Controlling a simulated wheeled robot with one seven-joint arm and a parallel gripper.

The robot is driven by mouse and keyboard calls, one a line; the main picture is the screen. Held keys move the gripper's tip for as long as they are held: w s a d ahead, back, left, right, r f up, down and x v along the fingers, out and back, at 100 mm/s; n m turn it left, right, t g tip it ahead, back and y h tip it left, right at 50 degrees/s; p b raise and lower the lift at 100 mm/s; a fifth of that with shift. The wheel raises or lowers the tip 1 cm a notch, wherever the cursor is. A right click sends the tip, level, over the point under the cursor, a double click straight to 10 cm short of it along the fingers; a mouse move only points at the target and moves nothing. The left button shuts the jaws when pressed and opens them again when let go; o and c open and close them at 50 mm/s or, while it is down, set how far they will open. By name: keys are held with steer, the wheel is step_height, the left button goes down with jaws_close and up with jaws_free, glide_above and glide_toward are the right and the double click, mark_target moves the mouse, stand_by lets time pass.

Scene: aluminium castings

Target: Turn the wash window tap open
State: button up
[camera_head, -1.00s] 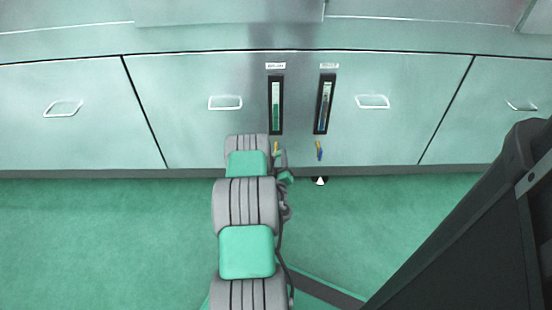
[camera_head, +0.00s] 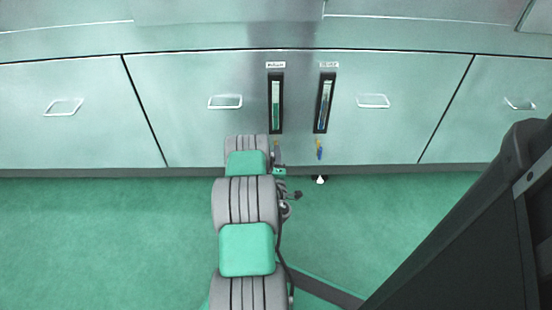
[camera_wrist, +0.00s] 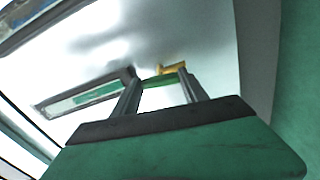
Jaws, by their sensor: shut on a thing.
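Two upright sight gauges sit in the steel front, the left gauge (camera_head: 276,103) with green fill and the right gauge (camera_head: 325,103) with blue. Each has a small label above, too small to read. My gripper (camera_head: 277,152) is at the panel just below the left gauge, mostly hidden by my arm. The left gauge also shows there, tilted (camera_wrist: 85,97).
Drawer fronts with handles (camera_head: 225,102) (camera_head: 373,101) flank the gauges. The green floor (camera_head: 100,240) is clear at left.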

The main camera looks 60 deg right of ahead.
steer(key=shift+n, duration=0.7)
steer(key=shift+s+d, duration=0.1)
steer(key=o, duration=1.2)
steer(key=shift+o, duration=0.9)
steer(key=v, duration=0.8)
